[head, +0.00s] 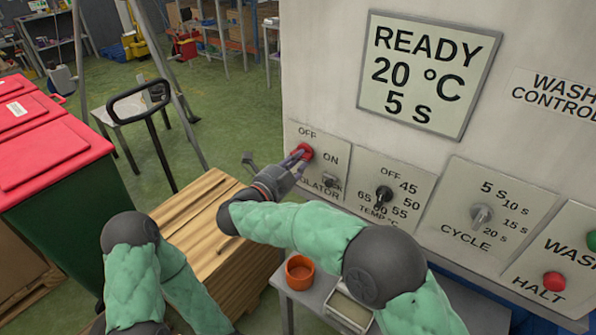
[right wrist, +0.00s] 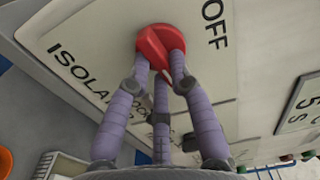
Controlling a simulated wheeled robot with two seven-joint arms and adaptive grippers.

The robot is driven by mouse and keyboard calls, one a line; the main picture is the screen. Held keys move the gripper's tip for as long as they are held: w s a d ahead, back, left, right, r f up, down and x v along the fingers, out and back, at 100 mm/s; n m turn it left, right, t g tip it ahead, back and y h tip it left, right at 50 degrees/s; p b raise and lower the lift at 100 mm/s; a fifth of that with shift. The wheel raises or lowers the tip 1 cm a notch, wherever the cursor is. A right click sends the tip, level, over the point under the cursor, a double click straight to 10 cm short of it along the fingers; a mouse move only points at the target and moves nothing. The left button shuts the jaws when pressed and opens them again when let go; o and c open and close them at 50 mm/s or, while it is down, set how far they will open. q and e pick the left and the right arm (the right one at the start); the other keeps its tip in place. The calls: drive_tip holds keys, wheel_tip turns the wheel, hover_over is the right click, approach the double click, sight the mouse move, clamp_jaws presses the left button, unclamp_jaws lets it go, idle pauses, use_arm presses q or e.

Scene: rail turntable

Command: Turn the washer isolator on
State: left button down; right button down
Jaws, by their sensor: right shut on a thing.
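The washer isolator is a red rotary knob (head: 304,152) on a pale plate at the left of the washer's control panel, with OFF above it and ON to its right. The knob also shows in the right wrist view (right wrist: 160,45), beside the OFF label. My right gripper (head: 297,160) is at the knob; in the right wrist view its purple fingers (right wrist: 160,68) close around the knob's sides. The fingers partly cover the knob and the ISOLATOR label, and I cannot tell exactly where the knob points. My left arm shows at lower left; its gripper is out of view.
To the right are the temperature knob (head: 384,194), the cycle knob (head: 481,214) and a red halt button (head: 554,281). The display (head: 428,73) reads READY, 20 °C, 5 s. Below are a wooden stack (head: 205,225), an orange cup (head: 299,272) and a tray (head: 349,311).

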drive_tip(key=shift+m+b, duration=0.9)
drive_tip(key=c, duration=1.1)
unclamp_jaws()
drive_tip(key=v, duration=1.2)
drive_tip(key=shift+f, duration=0.1)
